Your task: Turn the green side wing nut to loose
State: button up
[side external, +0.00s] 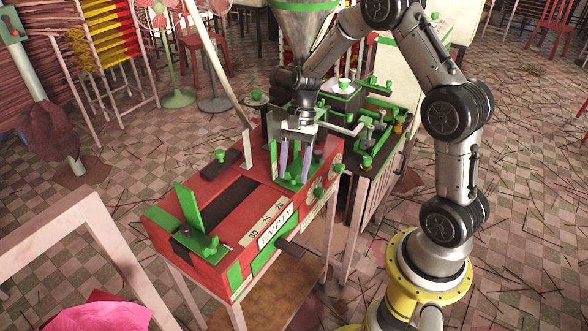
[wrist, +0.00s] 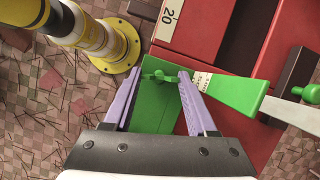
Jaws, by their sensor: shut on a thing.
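In the wrist view, a small green wing nut (wrist: 158,76) sits on a green plate (wrist: 153,108) at the edge of the red machine. My gripper (wrist: 159,73) has its two lilac fingers on either side of the wing nut, closed on its wings. In the side external view, my gripper (side external: 294,181) points straight down over the green plate at the right end of the red machine (side external: 228,186).
In the side external view, another green knob (side external: 319,193) is on the machine's front face. A metal hopper (side external: 305,35) stands behind, and a second green machine (side external: 370,125) is at the right.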

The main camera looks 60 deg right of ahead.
jog(key=o, duration=1.4)
jog(key=shift+c, duration=0.2)
jog(key=shift+r, duration=0.1)
jog(key=shift+w+d+r, duration=0.15)
jog(key=shift+r, duration=0.1)
notch_tip(320, 180, up, 9)
jog(key=shift+d, duration=0.4)
jog(key=shift+r, duration=0.1)
